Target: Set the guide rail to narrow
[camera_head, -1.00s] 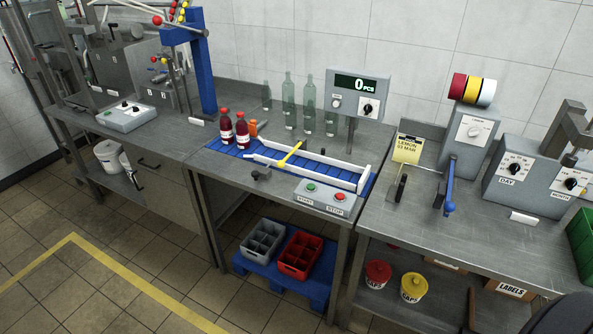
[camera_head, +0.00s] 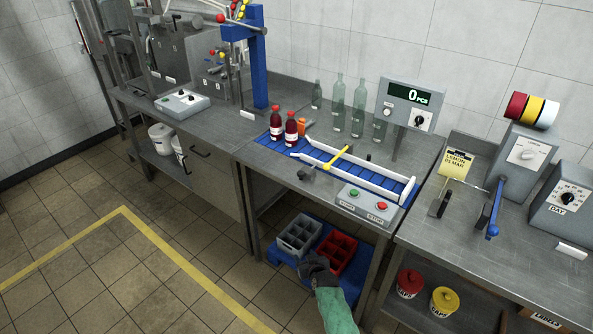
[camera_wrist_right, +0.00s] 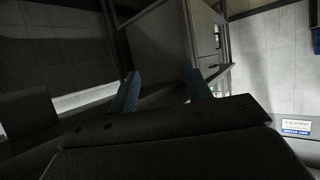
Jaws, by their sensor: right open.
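The guide rail (camera_head: 360,172) is a pair of white rails along a blue conveyor (camera_head: 281,144) in the head view. A yellow bar (camera_head: 337,157) lies across the rails. A black knob (camera_head: 306,173) sits on the table in front of the conveyor's near rail. My right gripper (camera_head: 315,263) is low in front of the conveyor table, below and apart from the knob, and overlaps the crates in the picture. In the right wrist view its two fingers (camera_wrist_right: 163,88) are spread with nothing between them. My left gripper is not in view.
Two red bottles (camera_head: 284,129) stand at the conveyor's left end. A start and stop box (camera_head: 362,204) is at the table's front edge. A grey crate (camera_head: 299,234) and a red crate (camera_head: 336,250) sit below. A counter display (camera_head: 409,100) stands behind. The floor at left is clear.

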